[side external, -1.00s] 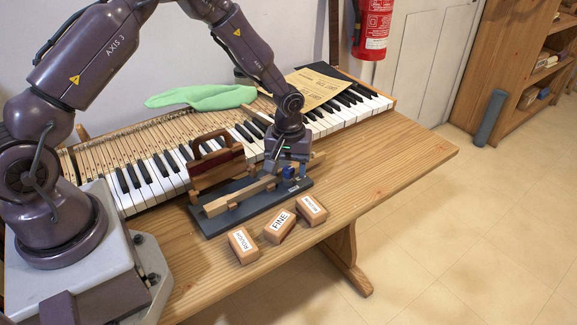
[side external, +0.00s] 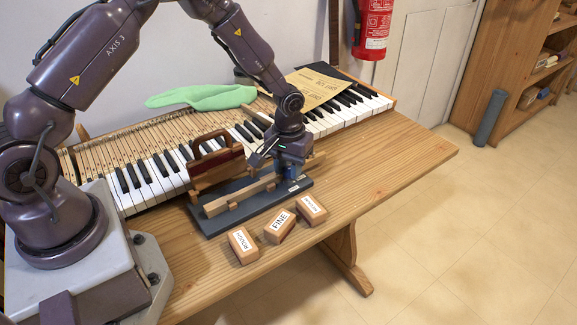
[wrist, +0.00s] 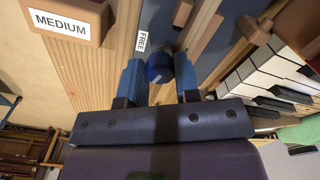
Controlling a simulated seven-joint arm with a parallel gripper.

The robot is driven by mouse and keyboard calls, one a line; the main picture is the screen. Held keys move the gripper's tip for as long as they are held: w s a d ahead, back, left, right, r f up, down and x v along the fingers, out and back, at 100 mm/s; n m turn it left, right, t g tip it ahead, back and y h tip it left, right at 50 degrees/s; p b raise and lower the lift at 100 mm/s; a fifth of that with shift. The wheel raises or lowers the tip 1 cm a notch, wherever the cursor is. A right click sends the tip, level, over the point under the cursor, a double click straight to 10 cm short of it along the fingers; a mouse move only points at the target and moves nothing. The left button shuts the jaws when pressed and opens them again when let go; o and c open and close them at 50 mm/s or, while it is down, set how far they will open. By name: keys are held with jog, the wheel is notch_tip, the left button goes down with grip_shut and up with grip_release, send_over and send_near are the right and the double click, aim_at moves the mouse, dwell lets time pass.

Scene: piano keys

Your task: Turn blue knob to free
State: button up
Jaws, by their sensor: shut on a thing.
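The blue knob (wrist: 158,68) is at the fingertips in the wrist view, with a finger on each side. My gripper (wrist: 158,62) is shut on it. A white label reading FREE (wrist: 142,38) lies just above and left of the knob there. In the side view my gripper (side external: 291,174) points down at the right end of the dark fixture base (side external: 240,219), and its fingers largely hide the knob. Which way the knob is turned is hard to tell.
A wooden bar (side external: 238,198) lies along the fixture. A brown-handled block (side external: 216,166) stands behind it. Labelled blocks ROUGH (side external: 243,243), FINE (side external: 280,227) and MEDIUM (side external: 311,210) sit in front. Piano keys (side external: 150,195) and a green cloth (side external: 205,97) are behind. The table's right side is clear.

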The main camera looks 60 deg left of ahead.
aim_at(288, 168)
jog(key=m, duration=0.3)
jog(key=shift+m, duration=0.4)
jog(key=m, duration=0.3)
jog(key=shift+m, duration=0.3)
jog(key=m, duration=0.3)
jog(key=shift+m, duration=1.9)
jog(key=o, duration=0.9)
notch_tip(288, 168, up, 13)
jog(key=shift+r, duration=0.1)
